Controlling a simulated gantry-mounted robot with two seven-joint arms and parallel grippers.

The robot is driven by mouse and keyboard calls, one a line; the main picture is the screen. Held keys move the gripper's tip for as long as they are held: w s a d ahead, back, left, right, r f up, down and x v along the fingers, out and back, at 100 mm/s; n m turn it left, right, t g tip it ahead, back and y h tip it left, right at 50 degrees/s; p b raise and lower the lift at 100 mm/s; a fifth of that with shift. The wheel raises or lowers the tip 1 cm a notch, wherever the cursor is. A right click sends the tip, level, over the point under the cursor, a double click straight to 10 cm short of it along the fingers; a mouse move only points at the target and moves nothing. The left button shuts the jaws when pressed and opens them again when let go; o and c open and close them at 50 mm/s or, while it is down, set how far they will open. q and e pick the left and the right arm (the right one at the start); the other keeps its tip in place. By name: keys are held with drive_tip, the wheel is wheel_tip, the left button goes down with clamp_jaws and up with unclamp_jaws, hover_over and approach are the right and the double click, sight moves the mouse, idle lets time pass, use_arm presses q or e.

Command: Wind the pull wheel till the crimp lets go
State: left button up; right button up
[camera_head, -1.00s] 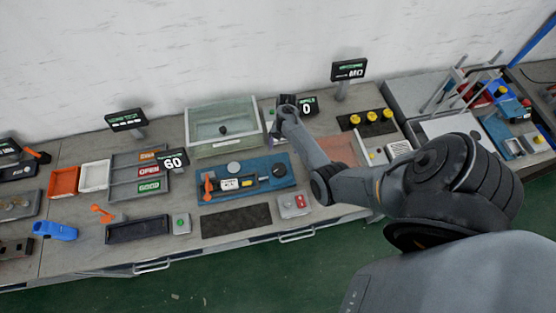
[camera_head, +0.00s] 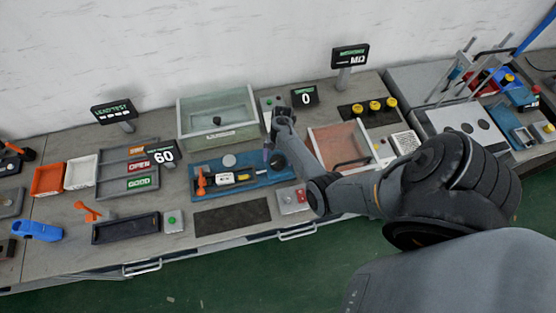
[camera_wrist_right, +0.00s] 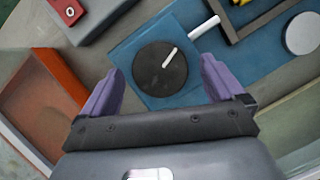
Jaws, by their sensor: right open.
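The pull wheel (camera_wrist_right: 160,68) is a dark round knob with a white pointer line, on a blue base plate (camera_wrist_right: 125,48). In the right wrist view it lies between the two purple fingers of my open right gripper (camera_wrist_right: 163,76), which holds nothing. Whether the fingers touch its rim I cannot tell. In the head view my right gripper (camera_head: 275,158) comes down over the right end of the blue fixture (camera_head: 215,193) and hides most of the wheel. A white rod (camera_wrist_right: 204,27) runs from beside the wheel toward a dark frame. The crimp is too small to make out.
A clear lidded box (camera_head: 217,122) stands behind the fixture. A display (camera_head: 305,96) reads 0, another (camera_head: 163,154) 60. A dark mat (camera_head: 232,216) lies empty in front.

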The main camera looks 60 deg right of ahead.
drive_tip(key=shift+a+f, duration=0.2)
drive_tip(key=shift+f, duration=0.25)
drive_tip(key=c, duration=1)
drive_tip(key=shift+r, duration=0.1)
